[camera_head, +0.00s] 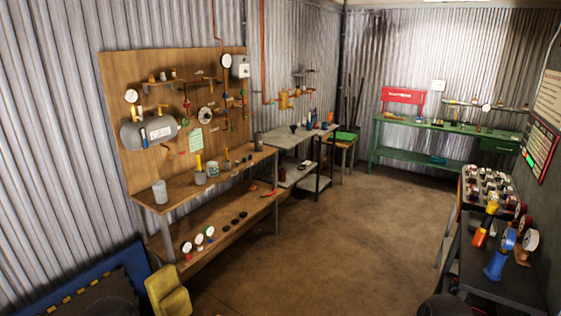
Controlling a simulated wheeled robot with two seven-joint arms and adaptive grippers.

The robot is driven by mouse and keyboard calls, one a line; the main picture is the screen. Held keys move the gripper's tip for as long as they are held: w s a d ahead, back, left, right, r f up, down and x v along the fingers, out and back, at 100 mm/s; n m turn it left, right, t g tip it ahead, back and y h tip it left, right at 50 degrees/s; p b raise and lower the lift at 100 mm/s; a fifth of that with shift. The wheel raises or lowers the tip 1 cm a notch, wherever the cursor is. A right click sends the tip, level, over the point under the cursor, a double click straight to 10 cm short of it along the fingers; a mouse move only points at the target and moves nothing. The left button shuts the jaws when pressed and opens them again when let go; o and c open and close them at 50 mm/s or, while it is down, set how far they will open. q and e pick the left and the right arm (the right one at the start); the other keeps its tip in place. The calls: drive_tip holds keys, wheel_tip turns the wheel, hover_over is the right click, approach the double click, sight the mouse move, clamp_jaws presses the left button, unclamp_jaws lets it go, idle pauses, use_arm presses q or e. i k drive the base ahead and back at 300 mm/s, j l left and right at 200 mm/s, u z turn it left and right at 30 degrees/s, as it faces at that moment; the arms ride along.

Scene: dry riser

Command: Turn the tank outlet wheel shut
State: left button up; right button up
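A grey cylindrical tank (150,133) is mounted on the left of a wooden board (120,75), with a white label on its front. Copper pipes run from the tank's right side across the board, with small valve fittings (186,122) in green and red. These are too small for me to tell which one is the tank outlet wheel, or how far it is turned. Neither of my grippers shows in this view.
A wooden bench (225,178) with cups and a lower shelf of gauges stands under the board. A yellow object (168,291) is at the bottom left. A dark table with tools (505,277) stands at the right. The brown floor (320,235) between is clear.

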sight(184, 122)
drive_tip(key=i+l+z, duration=0.3)
drive_tip(key=i+z, duration=0.6)
drive_tip(key=i, duration=0.2)
drive_tip(key=i+j+u, duration=0.1)
drive_tip(key=i+u, duration=0.25)
drive_tip(key=i+l+u, duration=0.1)
drive_tip(key=i+u, duration=0.2)
drive_tip(key=i, duration=0.3)
drive_tip(key=i+l+u, duration=0.15)
drive_tip(key=i+u, duration=0.2)
drive_tip(key=i+l+u, duration=0.3)
drive_tip(key=i, duration=0.25)
